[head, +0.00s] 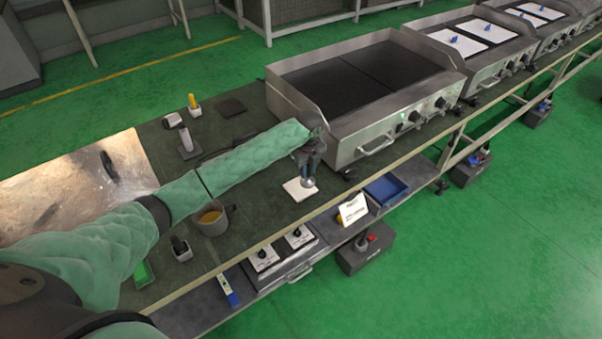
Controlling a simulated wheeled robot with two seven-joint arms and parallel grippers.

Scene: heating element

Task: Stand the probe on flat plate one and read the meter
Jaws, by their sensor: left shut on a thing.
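My left gripper (309,168) is at the end of the green-sleeved arm, near the bench's front edge. It is shut on what looks like the probe (308,182), a small piece with a silvery round lower end, mostly hidden by the fingers. The probe is over or on the right part of a white square tile (297,192); I cannot tell whether it touches. A steel griddle (365,128) with two dark flat plates (340,82) stands just right of the gripper. I cannot tell which is plate one, nor make out a meter reading. My right gripper is not in view.
A mug (212,222) with yellow-brown contents stands left of the tile. A grey-headed tool (185,140) and a dark square pad (232,107) lie behind the arm. A white card (353,209) and blue tray (385,189) sit at the front, lower down.

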